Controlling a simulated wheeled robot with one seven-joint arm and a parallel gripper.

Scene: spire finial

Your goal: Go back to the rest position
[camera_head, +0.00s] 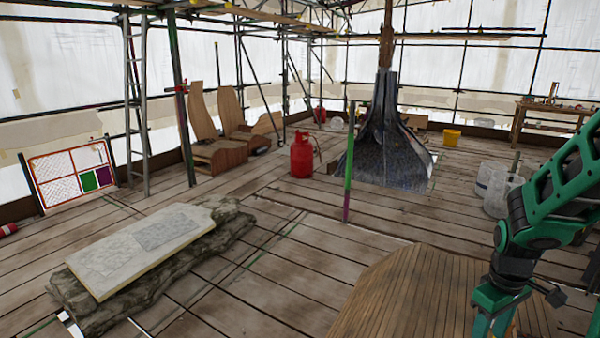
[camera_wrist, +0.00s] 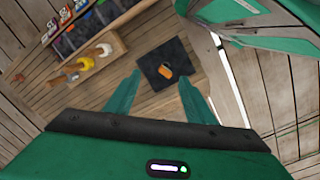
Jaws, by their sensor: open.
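My gripper (camera_wrist: 160,79) shows in the wrist view with its two teal fingers spread apart and nothing held between them. Below and beyond the fingertips lies a dark square mat (camera_wrist: 150,82) with a small orange item (camera_wrist: 165,71) on it. They look apart from the fingers. In the head view my green arm comes in from the right edge and bends down at the lower right, beside a wooden table top (camera_head: 415,285). The fingertips are not clear in that view.
A wooden rack (camera_wrist: 115,45) with several coloured items and tools is at upper left in the wrist view. In the head view, a stone slab (camera_head: 140,245) lies at left, a red gas cylinder (camera_head: 302,155) and a green pole (camera_head: 348,165) stand mid-floor, and white containers (camera_head: 497,185) stand at right.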

